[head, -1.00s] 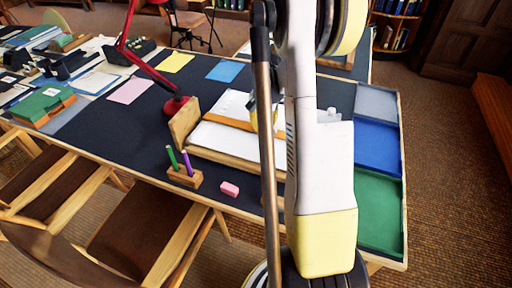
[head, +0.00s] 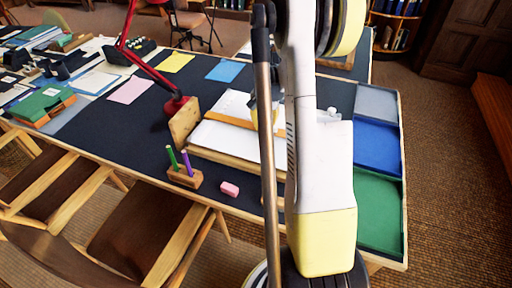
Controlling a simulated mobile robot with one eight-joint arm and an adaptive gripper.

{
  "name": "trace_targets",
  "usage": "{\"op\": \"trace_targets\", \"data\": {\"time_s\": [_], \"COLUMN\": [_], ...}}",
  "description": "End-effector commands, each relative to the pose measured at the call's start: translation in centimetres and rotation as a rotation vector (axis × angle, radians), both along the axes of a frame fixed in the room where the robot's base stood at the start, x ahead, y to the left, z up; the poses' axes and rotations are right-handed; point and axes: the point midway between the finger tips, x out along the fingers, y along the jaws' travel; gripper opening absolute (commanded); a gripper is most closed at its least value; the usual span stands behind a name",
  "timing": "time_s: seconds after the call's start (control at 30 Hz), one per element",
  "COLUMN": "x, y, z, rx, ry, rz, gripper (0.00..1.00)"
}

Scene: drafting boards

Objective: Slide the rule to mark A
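The drafting board (head: 222,138) lies on the dark table with a white sheet on it. An orange-brown rule (head: 228,121) lies across the sheet. Its left end shows, and its right part is hidden behind my arm. My gripper is mostly hidden behind my own arm and a rod. Only a yellowish part of the arm's end shows beside the rod, close to the rule. I cannot see the fingers or whether they touch the rule. I cannot make out mark A.
A wooden block (head: 184,122) stands at the board's left edge, near a red lamp (head: 174,105). A pen holder (head: 185,177) and pink eraser (head: 229,188) lie in front. Grey, blue (head: 377,148) and green trays (head: 379,213) line the right side.

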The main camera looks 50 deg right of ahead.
Motion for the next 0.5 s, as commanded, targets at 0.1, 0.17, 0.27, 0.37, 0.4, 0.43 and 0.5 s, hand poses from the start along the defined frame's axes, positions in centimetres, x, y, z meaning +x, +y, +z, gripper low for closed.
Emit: {"op": "trace_targets", "data": {"time_s": [0.1, 0.17, 0.27, 0.37, 0.4, 0.43, 0.5], "x": [0.07, 0.09, 0.15, 0.20, 0.22, 0.23, 0.26], "y": [-0.19, -0.25, -0.37, -0.48, -0.53, -0.55, -0.64], "z": [0.00, 0.00, 0.00, 0.00, 0.00, 0.00, 0.00], "rx": [-0.001, -0.001, -0.001, -0.001, -0.001, -0.001, -0.001], "ry": [0.000, 0.000, 0.000, 0.000, 0.000, 0.000, 0.000], "rz": [0.000, 0.000, 0.000, 0.000, 0.000, 0.000, 0.000], "gripper": [0.00, 0.00, 0.00, 0.00, 0.00, 0.00, 0.00]}}
